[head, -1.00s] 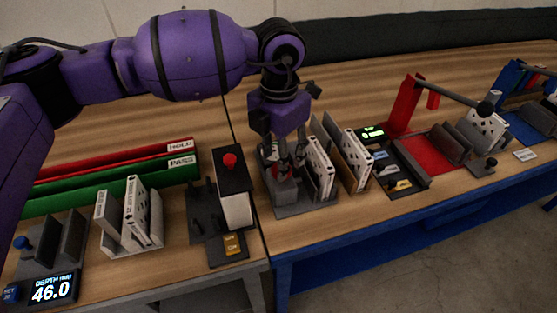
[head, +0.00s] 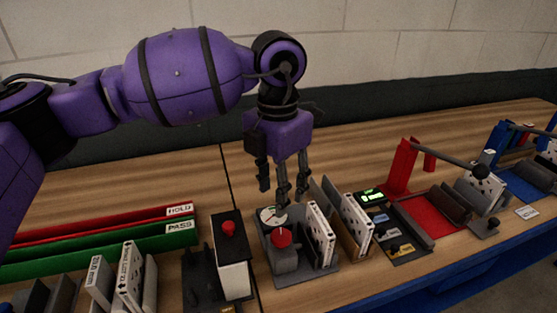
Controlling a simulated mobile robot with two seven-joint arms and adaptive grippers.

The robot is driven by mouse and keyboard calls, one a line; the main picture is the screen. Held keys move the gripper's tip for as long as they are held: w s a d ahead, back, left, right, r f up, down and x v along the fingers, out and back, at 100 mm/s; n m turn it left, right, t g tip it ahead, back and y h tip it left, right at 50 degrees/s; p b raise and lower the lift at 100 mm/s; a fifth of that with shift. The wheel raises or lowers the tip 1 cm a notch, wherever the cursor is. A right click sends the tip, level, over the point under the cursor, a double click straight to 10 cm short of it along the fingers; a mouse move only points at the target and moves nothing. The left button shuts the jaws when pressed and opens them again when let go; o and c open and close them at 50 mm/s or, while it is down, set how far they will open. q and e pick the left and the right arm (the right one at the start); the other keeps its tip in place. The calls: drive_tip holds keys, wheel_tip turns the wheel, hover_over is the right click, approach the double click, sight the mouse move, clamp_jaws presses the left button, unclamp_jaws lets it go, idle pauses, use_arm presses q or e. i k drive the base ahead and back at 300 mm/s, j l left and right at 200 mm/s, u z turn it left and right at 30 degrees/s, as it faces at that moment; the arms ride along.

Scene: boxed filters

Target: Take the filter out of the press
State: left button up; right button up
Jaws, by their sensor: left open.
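My left gripper (head: 283,188) is open and empty, fingers pointing down, just above a grey fixture (head: 290,278) with a round gauge (head: 272,216) and a red knob (head: 281,239). A white perforated filter (head: 320,238) stands upright in that fixture, right of the knob. A red frame (head: 404,168) with a black-knobbed lever, which looks like a press, stands further right. A white perforated filter (head: 484,189) stands tilted at its right end, under the lever knob. I cannot tell for sure which station is the press. My right gripper is out of view.
Another white filter (head: 357,224) stands in a wooden holder right of the gauge fixture. A black-and-white box (head: 230,255) with a red button is left of it. Green and red trays (head: 100,247) lie at left. A blue lever frame (head: 503,135) is far right. The table behind is clear.

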sight(321, 236)
drive_tip(key=k, duration=1)
